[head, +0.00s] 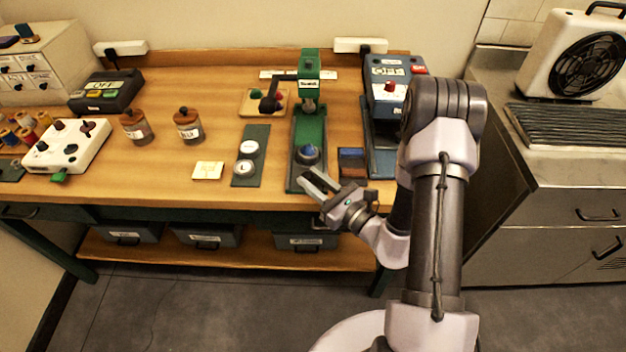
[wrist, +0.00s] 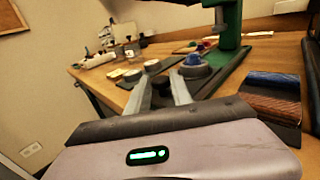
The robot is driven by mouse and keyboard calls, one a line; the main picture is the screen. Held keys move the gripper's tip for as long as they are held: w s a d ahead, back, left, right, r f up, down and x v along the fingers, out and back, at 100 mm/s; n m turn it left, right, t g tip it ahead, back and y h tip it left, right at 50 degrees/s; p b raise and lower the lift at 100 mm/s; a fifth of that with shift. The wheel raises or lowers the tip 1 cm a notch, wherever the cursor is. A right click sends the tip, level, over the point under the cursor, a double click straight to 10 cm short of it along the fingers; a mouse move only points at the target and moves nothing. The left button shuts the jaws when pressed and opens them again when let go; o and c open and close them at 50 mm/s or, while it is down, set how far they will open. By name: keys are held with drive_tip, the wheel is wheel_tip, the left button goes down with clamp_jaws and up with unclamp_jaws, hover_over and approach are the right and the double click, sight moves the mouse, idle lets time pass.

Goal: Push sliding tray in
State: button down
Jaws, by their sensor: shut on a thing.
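The green press (head: 308,120) stands upright near the front edge of the table; its base also shows in the wrist view (wrist: 230,38). The sliding tray (head: 306,164) lies at the foot of the press and carries a blue domed piece (head: 308,152). In the wrist view the blue piece (wrist: 193,60) sits on a round grey holder beyond my fingers. My gripper (head: 312,178) is at the front end of the tray, low over the table edge. Its jaws are shut on the front part of the tray, with the two fingers standing apart; the exact contact is hard to see.
A dark plate with two round white-topped pieces (head: 249,158) lies left of the press. A blue-and-brown block (head: 352,163) lies close on the right, with a blue control box (head: 392,85) behind it. A yellow note (head: 208,170) lies further left.

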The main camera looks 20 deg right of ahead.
sight(307, 164)
idle(0.7)
drive_tip(key=w, duration=0.2)
drive_tip(key=w+d+p, duration=0.1)
drive_tip(key=w, duration=0.1)
drive_tip(key=shift+w+d, duration=0.2)
drive_tip(key=c, duration=1.2)
unclamp_jaws()
